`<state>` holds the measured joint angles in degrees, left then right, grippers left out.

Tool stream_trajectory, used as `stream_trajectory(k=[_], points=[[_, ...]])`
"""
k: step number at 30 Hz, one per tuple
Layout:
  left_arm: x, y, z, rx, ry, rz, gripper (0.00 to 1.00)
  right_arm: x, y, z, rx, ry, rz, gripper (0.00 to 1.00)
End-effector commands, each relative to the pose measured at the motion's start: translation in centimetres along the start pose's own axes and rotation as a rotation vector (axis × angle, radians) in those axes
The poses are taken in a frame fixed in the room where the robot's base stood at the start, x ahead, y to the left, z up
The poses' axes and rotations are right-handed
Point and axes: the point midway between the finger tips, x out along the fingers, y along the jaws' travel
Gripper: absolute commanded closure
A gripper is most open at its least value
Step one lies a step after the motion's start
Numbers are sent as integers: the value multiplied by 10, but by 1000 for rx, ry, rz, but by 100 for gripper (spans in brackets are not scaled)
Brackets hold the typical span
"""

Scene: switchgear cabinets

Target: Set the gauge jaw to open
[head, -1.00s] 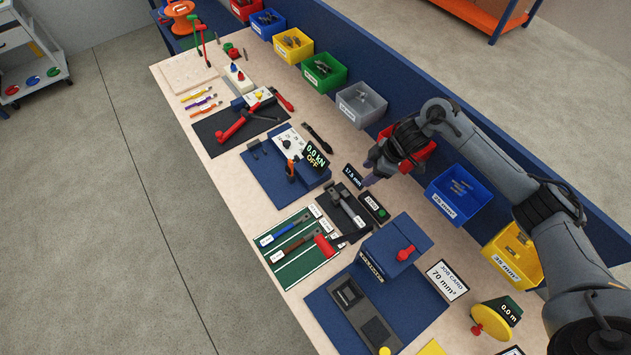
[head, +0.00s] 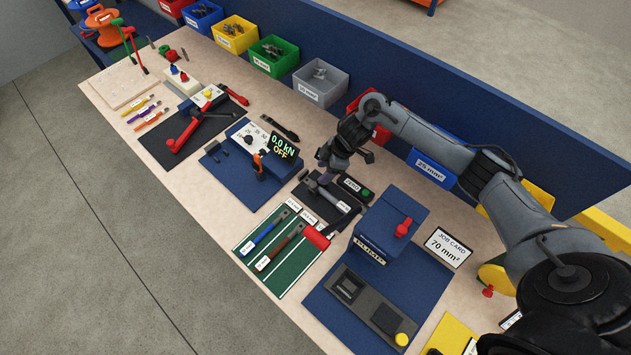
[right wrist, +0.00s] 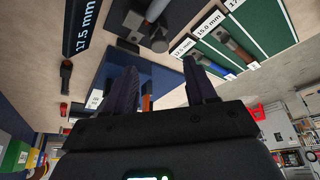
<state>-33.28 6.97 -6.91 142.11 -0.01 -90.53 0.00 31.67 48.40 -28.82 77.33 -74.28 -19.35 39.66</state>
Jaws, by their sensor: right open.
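The gauge (head: 325,197) is a dark base with a grey bar on the bench, left of the small ZERO box (head: 352,186). Its dark base and grey part also show at the top of the right wrist view (right wrist: 143,28). The gauge display (right wrist: 84,26) reads 17.5 mm there; in the head view my right gripper hides it. My right gripper (head: 328,172) hangs just above the gauge's far end. Its two fingers (right wrist: 161,85) are apart and empty in the right wrist view. I cannot tell the jaw's exact gap. My left gripper is not in view.
A blue pump box (head: 390,222) stands to the right, a blue crimp fixture (head: 235,176) to the left. Coloured bins line the back edge.

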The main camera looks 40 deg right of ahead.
Motion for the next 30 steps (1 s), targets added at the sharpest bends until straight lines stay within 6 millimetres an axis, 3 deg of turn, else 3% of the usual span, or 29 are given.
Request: stream_trajectory(k=[6, 13, 27, 30], points=[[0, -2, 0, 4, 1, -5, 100, 37, 0, 0, 2, -1, -2, 44], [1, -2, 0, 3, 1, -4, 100, 64, 0, -1, 0, 1, -1, 44], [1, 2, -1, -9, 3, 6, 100, 74, 0, 0, -1, -1, 1, 44], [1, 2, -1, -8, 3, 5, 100, 74, 0, 0, -1, -1, 1, 58]])
